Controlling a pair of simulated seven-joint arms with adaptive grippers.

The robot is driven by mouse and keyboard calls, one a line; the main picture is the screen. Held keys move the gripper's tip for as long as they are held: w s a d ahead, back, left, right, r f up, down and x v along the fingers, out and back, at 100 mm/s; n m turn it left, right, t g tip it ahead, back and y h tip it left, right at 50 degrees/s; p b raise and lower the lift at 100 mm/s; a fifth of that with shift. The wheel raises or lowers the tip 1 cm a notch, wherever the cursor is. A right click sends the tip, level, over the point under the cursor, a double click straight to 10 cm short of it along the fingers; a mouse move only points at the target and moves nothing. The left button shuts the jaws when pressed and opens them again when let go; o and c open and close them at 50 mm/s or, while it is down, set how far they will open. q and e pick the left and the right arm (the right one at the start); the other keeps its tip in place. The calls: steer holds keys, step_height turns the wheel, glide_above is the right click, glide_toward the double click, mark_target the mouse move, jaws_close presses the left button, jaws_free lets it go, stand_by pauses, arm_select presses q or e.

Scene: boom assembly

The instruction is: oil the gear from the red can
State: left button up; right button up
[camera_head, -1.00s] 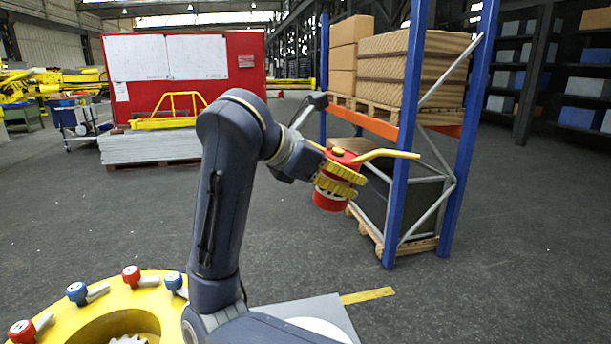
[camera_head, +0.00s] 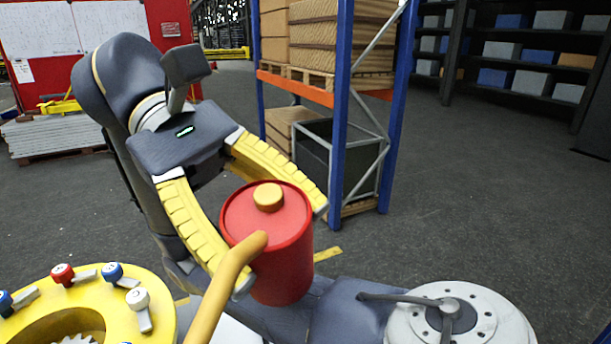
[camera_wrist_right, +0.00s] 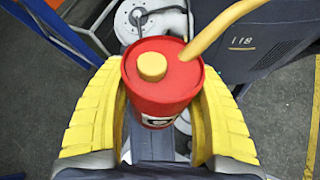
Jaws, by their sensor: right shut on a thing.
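The red can (camera_head: 272,225), with a yellow cap and a long yellow spout, is held in the middle of the head view. My right gripper (camera_head: 282,247) is shut on it, with a yellow ribbed finger on each side. The spout points toward the camera and down to the left. The can also shows between the fingers in the right wrist view (camera_wrist_right: 160,92), roughly upright. The gear (camera_head: 76,340) shows only as a few pale teeth at the bottom edge, inside a yellow ring-shaped housing (camera_head: 150,300). The can is to the right of it, apart. My left gripper is out of view.
Red, blue and white-capped levers, among them a white one (camera_head: 139,300), stand up around the housing's rim. A blue and orange rack (camera_head: 340,100) with boxes stands behind on the right. The grey floor (camera_head: 480,220) to the right is clear.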

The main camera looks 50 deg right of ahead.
steer(key=w+a+f+m+t+y, duration=0.3)
steer(key=w+a+f+m+y, duration=0.25)
steer(key=a, duration=0.35)
steer(key=w+a+f+m+t+y, duration=0.2)
steer(key=w+a+f+m+y, duration=0.35)
steer(key=a, duration=0.45)
steer(key=w+a+f+m+t, duration=0.1)
steer(key=w+f+m+t, duration=0.4)
steer(key=w+f+m, duration=1.2)
steer(key=w+f, duration=0.1)
steer(key=w, duration=0.4)
steer(key=shift+w+a+t, duration=0.15)
steer(key=shift+t, duration=0.15)
steer(key=shift+f, duration=0.1)
stand_by(0.8)
